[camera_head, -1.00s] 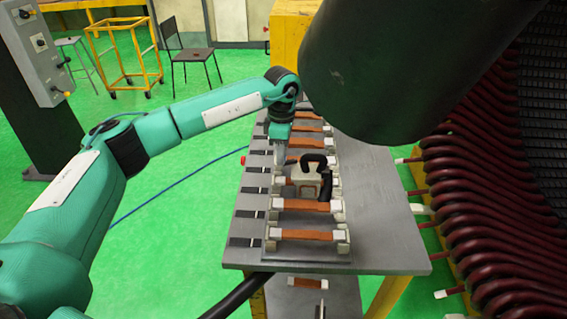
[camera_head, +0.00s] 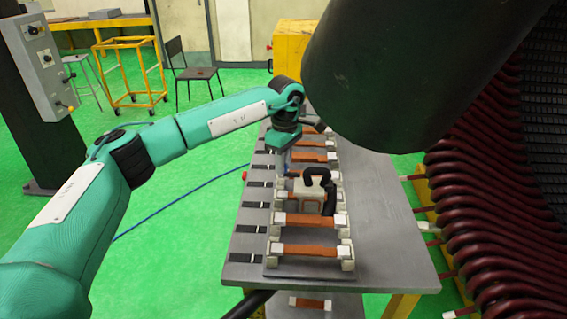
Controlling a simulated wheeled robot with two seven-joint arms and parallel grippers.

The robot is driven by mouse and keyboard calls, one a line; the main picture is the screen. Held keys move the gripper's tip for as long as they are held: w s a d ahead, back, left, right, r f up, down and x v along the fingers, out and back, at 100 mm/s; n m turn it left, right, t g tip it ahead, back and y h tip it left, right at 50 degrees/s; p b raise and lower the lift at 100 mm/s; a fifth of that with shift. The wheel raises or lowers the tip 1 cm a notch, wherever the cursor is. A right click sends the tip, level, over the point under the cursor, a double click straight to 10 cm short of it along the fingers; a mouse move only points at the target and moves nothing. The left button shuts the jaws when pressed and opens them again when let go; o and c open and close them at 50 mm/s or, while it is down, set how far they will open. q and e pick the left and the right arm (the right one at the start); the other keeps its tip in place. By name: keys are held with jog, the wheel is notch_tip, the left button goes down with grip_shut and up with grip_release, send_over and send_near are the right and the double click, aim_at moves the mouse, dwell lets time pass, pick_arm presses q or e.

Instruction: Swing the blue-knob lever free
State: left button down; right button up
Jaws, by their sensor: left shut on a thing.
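My left gripper (camera_head: 283,165) points down at the left side of a pale block (camera_head: 311,198) with a black handle on the bench fixture. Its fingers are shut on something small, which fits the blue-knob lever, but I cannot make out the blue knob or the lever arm. The fingertips are small and partly hidden in the fixture's clutter. The block sits among copper-coloured bars (camera_head: 311,220) with pale end clamps. My right gripper is not in view.
The grey bench (camera_head: 388,225) has bare room right of the fixture. Dark red coils (camera_head: 480,215) line the right side. A yellow cart (camera_head: 130,75) and a chair (camera_head: 195,73) stand far behind.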

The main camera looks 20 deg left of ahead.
pick_arm(q)
jog(key=c, duration=1.3)
grip_release()
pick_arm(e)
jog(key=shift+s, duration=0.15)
pick_arm(q)
jog(key=shift+o, duration=0.2)
notch_tip(320, 180, up, 14)
jog(key=b, duration=0.1)
jog(key=shift+w+b, duration=0.3)
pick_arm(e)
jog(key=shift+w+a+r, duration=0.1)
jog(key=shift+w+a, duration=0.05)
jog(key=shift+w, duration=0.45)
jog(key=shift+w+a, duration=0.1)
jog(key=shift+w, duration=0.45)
pick_arm(q)
jog(key=shift+d+f, duration=0.1)
jog(key=shift+f, duration=0.05)
